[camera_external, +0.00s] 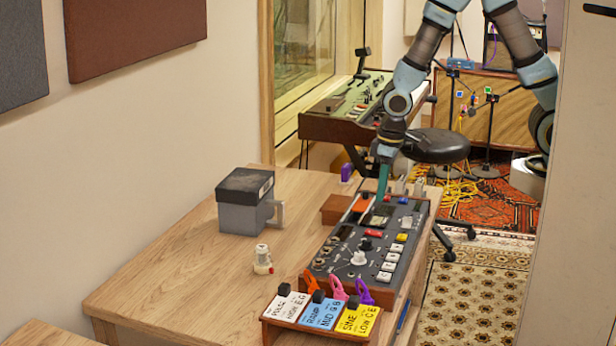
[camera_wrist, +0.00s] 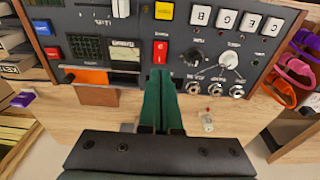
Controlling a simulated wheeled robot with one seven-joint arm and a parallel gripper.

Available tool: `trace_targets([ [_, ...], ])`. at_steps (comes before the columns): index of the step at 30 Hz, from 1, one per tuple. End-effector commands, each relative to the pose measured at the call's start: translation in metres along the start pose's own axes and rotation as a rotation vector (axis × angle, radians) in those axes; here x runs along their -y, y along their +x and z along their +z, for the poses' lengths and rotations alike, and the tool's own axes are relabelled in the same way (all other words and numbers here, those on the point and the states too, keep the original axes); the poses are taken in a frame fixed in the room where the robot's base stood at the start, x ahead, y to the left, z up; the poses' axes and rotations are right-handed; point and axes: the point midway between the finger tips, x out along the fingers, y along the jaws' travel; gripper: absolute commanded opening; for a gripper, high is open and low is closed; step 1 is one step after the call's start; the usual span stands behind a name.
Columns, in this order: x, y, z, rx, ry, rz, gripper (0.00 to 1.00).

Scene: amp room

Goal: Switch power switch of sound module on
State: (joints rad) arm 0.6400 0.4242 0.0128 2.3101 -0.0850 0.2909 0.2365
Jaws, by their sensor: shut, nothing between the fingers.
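The sound module (camera_external: 345,240) is a dark panel with wooden sides, knobs, white keys and coloured buttons, on the wooden table. It fills the top of the wrist view (camera_wrist: 210,35). My gripper (camera_external: 382,198) has green fingers pressed together and empty, pointing down over the module's far part. In the wrist view my gripper (camera_wrist: 160,74) has its fingertips just below a red switch (camera_wrist: 160,51); I cannot tell if they touch it. An orange piece (camera_wrist: 88,76) sits at the panel's edge, left of the fingertips. Which control is the power switch is not readable.
A grey box with a dark lid (camera_external: 243,200) stands left of the module, with a small white knob-like object (camera_external: 262,260) nearby. A rack of labelled cards (camera_external: 318,316) with coloured clips stands at the near end. The table's left part (camera_external: 180,285) is clear.

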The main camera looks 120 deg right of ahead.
Motion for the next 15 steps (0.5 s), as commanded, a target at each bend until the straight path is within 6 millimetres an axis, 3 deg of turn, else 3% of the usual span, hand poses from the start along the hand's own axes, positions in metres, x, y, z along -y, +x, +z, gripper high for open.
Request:
trace_targets([
  [6,0.000,-0.035,-0.001,-0.004,0.000,-0.001,0.00],
  [15,0.000,-0.053,0.000,0.000,-0.001,0.000,0.00],
])
